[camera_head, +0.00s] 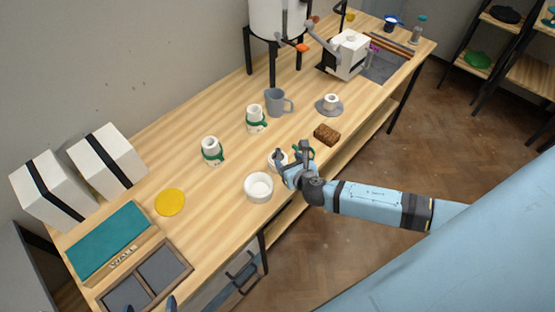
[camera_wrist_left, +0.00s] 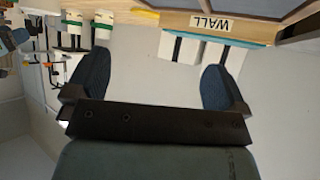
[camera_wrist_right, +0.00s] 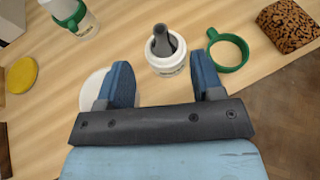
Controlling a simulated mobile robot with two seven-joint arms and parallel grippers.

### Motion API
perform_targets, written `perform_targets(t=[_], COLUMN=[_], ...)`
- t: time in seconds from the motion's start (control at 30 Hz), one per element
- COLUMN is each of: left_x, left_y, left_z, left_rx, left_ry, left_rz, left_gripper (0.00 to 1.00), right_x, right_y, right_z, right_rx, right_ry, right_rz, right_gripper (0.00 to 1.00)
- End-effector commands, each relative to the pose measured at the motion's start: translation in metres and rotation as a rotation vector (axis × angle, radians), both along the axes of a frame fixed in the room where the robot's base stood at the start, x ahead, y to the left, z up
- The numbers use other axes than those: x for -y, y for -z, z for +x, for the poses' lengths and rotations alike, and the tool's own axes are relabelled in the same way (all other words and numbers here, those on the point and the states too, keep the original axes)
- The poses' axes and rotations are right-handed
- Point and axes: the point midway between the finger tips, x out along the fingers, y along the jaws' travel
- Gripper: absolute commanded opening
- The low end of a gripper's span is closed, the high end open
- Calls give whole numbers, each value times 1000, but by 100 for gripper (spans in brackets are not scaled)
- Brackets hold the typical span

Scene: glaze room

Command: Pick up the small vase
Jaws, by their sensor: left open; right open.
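A small white vase-like pot (camera_head: 278,158) stands on the wooden table, partly hidden by my right gripper (camera_head: 290,168). In the right wrist view the pot (camera_wrist_right: 156,66) is upright, with a grey rod-like thing in its mouth. It lies just beyond and between the open fingers of my right gripper (camera_wrist_right: 160,74), with nothing gripped. A green ring (camera_wrist_right: 228,50) lies to its right. Two other white vases with green collars (camera_head: 211,146) (camera_head: 256,114) stand farther left and back; I cannot tell which is the named vase. My left gripper (camera_wrist_left: 155,62) is open and empty.
A white bowl (camera_head: 258,187) stands close to the right gripper. A brown speckled block (camera_head: 327,134), grey mug (camera_head: 275,102) and grey saucer with a white piece (camera_head: 329,106) stand beyond. A yellow disc (camera_head: 170,202) lies left, near bare tabletop.

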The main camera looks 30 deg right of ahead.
Motion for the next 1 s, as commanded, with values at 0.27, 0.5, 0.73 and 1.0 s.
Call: perform_targets(t=[0.27,0.5,0.73,1.0], left_x=[-5,-1,6,8], left_y=[21,42,53,49], left_z=[-2,3,6,5], left_rx=[-2,3,0,5], left_ry=[22,24,35,37], left_rz=[19,11,1,-1], left_gripper=[100,100,100,100], right_x=[1,3,5,5], right_y=[15,29,35,34], right_z=[31,55,78,79], right_rx=[0,1,-1,-2], right_ry=[-1,0,1,0], right_rz=[1,3,3,2], right_gripper=[61,61,61,56])
